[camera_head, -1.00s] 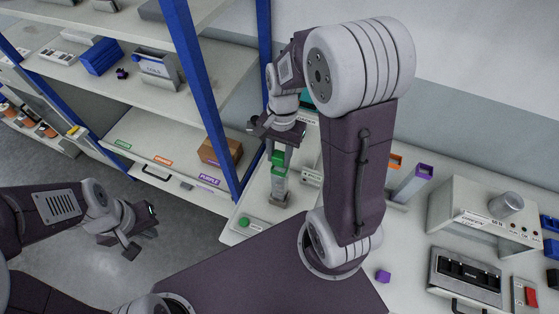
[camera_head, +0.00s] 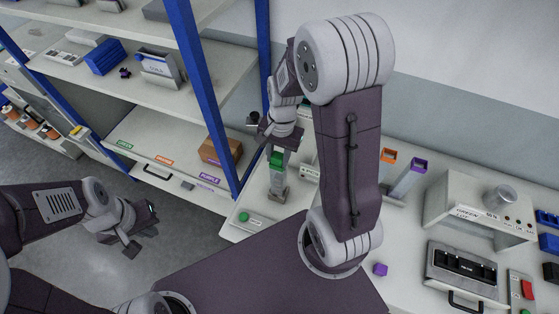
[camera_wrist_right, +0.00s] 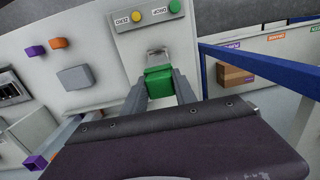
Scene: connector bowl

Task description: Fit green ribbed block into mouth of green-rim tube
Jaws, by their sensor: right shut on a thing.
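The green ribbed block (camera_wrist_right: 159,82) is between the fingers of my right gripper (camera_wrist_right: 160,92), which is shut on it. In the head view my right gripper (camera_head: 277,148) points down over the grey green-rim tube (camera_head: 278,182), which stands upright. Block and rim show as one green patch there with no clear gap, so I cannot tell how deep the block sits in the mouth. In the wrist view the tube's mouth is hidden behind the block. My left gripper (camera_head: 143,229) is open and empty, off to the left above the floor.
An orange-rim tube (camera_head: 389,156) and a purple-rim tube (camera_head: 410,178) stand to the right, behind my arm. A purple block (camera_head: 380,269) lies on the bench. A blue shelf post (camera_head: 205,95) stands close left of my right gripper. A cardboard box (camera_head: 220,150) is on the shelf.

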